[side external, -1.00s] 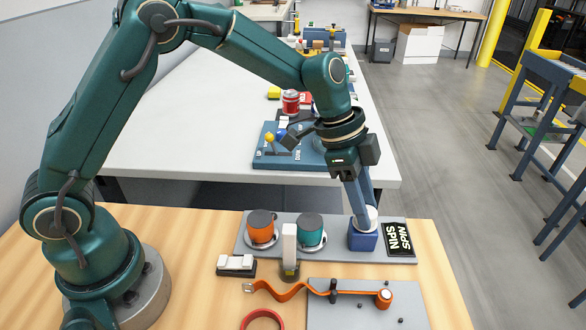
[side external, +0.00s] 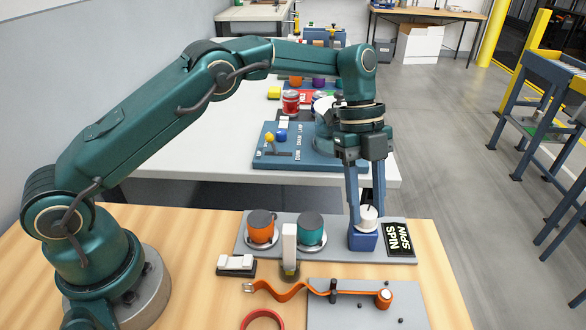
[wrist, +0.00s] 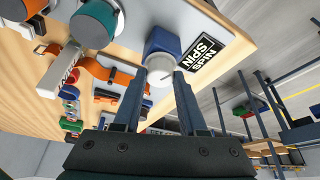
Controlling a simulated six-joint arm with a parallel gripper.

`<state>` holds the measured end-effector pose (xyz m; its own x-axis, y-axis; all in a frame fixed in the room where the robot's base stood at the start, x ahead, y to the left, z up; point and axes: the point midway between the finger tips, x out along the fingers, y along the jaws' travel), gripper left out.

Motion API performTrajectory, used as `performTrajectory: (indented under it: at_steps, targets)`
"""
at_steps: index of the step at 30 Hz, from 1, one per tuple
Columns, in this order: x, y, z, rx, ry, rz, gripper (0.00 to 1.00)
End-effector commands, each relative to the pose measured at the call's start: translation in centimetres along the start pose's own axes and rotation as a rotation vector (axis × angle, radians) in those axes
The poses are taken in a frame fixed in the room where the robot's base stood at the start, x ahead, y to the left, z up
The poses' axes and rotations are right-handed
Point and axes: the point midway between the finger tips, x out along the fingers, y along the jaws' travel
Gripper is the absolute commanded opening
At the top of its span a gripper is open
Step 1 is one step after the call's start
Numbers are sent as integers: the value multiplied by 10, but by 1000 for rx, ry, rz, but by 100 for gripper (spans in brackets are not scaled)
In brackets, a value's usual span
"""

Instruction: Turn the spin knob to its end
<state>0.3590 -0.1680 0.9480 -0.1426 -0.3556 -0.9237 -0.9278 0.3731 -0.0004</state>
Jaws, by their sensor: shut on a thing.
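The spin knob is a white round knob (side external: 368,215) on a blue block (side external: 363,239), beside a black label reading SPIN (side external: 397,239). In the wrist view the white knob (wrist: 160,74) sits between my two fingertips, with the blue block (wrist: 162,42) beyond it. My gripper (side external: 367,206) points down over the block, and its two blue fingers are shut on the knob, one on each side. The fingers cover part of the knob's sides.
The grey panel (side external: 342,252) also carries an orange knob (side external: 261,226), a teal knob (side external: 311,228) and a white upright lever (side external: 290,245). An orange strap (side external: 290,291) lies in front. A white switch block (side external: 236,263) stands at the left. The floor to the right is open.

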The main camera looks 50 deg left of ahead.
Motion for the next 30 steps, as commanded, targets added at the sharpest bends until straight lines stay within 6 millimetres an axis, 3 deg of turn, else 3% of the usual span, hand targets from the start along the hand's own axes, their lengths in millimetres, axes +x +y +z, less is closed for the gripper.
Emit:
performTrajectory:
  at_steps: [23, 24, 26, 30]
  targets:
    - [-1, 0, 1, 74, -3, 31, 0]
    - [-1, 0, 1, 74, -3, 31, 49]
    - [-1, 0, 1, 74, -3, 31, 71]
    - [0, 0, 0, 74, -2, 31, 71]
